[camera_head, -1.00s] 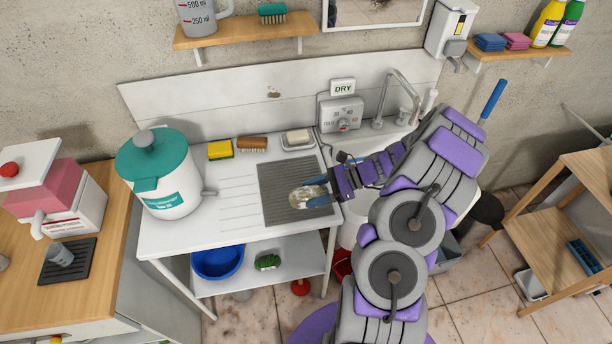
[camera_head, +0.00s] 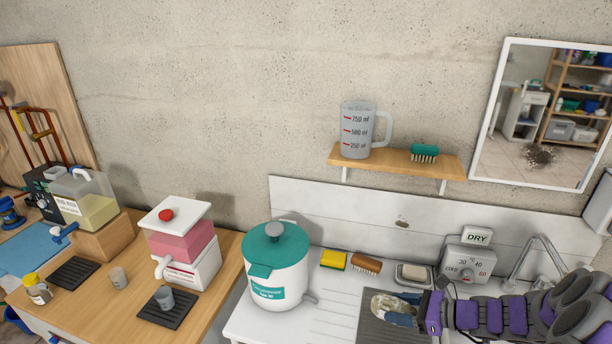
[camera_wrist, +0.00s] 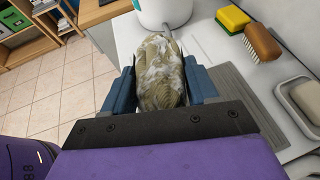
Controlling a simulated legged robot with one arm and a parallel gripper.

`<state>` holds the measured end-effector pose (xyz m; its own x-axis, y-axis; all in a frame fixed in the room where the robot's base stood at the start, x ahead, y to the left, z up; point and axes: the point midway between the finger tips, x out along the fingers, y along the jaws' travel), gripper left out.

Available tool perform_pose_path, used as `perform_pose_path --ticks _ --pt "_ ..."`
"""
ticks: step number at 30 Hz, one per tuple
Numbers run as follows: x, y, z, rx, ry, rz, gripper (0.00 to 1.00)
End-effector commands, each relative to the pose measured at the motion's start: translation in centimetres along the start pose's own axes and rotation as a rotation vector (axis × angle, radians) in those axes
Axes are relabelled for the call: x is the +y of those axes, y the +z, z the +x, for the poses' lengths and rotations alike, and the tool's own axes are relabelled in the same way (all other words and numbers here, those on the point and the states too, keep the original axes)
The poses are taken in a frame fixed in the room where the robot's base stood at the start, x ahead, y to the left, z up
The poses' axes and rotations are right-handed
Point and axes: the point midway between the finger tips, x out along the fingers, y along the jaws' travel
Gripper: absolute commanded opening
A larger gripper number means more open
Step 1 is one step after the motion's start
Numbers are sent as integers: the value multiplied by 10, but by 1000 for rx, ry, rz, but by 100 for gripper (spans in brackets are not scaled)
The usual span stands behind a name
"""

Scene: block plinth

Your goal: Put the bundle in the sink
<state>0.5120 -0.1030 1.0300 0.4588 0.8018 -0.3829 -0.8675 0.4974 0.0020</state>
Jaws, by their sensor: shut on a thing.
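The bundle (camera_head: 387,305) is a crumpled, mottled tan and white cloth. In the head view it is at the lower right, over the dark grey ribbed mat on the white counter. My gripper (camera_head: 403,309) has its blue fingers around it. The wrist view shows the bundle (camera_wrist: 162,75) squeezed between both fingers of my gripper (camera_wrist: 163,82). I cannot tell whether it touches the mat. The sink's basin is not visible now; only the tap (camera_head: 522,256) shows at the right, behind my arm.
A white and teal pot (camera_head: 275,285) stands left of the mat. A yellow sponge (camera_head: 333,260), a wooden brush (camera_head: 366,263) and a soap dish (camera_head: 413,276) line the back. A control box (camera_head: 467,264) with a DRY sign is near the tap.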

Motion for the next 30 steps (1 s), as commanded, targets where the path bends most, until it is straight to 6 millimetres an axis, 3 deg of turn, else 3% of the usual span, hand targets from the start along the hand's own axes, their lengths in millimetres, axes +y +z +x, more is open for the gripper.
perform_pose_path --ticks 1,6,12,18,24,30 --pt "-7 20 10 2 -28 5 23" --pt "-30 81 38 1 -153 59 23" --pt "-46 141 59 0 -319 127 23" --pt "-46 188 66 -3 -487 197 23" --pt "-41 210 62 0 -616 254 23" --pt "-39 219 58 0 -680 283 23"
